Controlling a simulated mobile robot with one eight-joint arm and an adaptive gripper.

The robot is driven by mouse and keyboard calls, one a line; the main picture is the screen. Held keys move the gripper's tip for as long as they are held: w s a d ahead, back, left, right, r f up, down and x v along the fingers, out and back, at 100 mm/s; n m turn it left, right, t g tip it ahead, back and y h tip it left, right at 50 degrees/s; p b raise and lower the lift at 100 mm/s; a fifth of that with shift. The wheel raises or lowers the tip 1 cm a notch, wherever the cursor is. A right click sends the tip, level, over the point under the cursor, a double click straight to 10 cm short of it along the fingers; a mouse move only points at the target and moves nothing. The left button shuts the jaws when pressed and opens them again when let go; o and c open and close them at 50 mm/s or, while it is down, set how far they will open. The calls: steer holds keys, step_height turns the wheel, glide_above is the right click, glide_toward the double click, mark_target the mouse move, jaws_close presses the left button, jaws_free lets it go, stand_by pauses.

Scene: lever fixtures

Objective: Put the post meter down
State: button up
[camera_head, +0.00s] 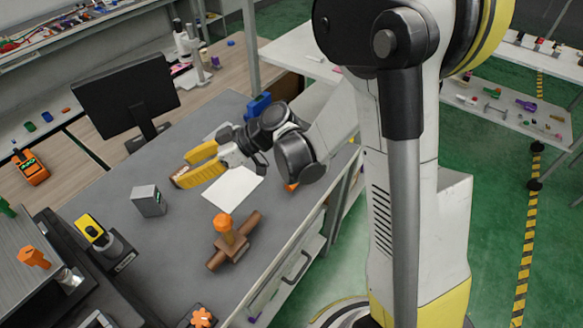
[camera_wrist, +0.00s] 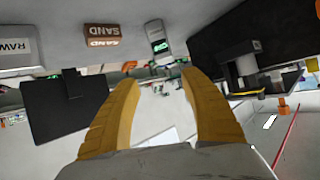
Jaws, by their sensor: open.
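A grey box with a small green display (camera_head: 149,201), which I take as the post meter, stands upright on the dark grey table in the head view. It shows at the top middle of the wrist view (camera_wrist: 158,39), beyond the fingertips. My gripper (camera_head: 182,170) has two yellow fingers spread apart, above the table and to the upper right of the meter. In the wrist view the gap between the fingers (camera_wrist: 159,84) holds nothing. The meter is apart from both fingers.
A monitor (camera_head: 126,98) stands behind the meter. A brown wooden fixture with an orange knob (camera_head: 235,241) sits nearer, beside a white sheet (camera_head: 233,188). A yellow device (camera_head: 90,227) is at the left.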

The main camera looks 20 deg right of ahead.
steer(key=s+d+r+m+t+h, duration=0.1)
steer(key=s+d+r+m+h, duration=0.2)
steer(key=s+d+m+h, duration=0.3)
steer(key=s+d+r+m+t+h, duration=0.2)
steer(key=s+d+r+m+h, duration=0.2)
steer(key=s+d, duration=0.7)
steer(key=d+m+h, duration=0.2)
steer(key=d+m, duration=0.1)
steer(key=d, duration=0.1)
steer(key=shift+d+r+t, duration=0.3)
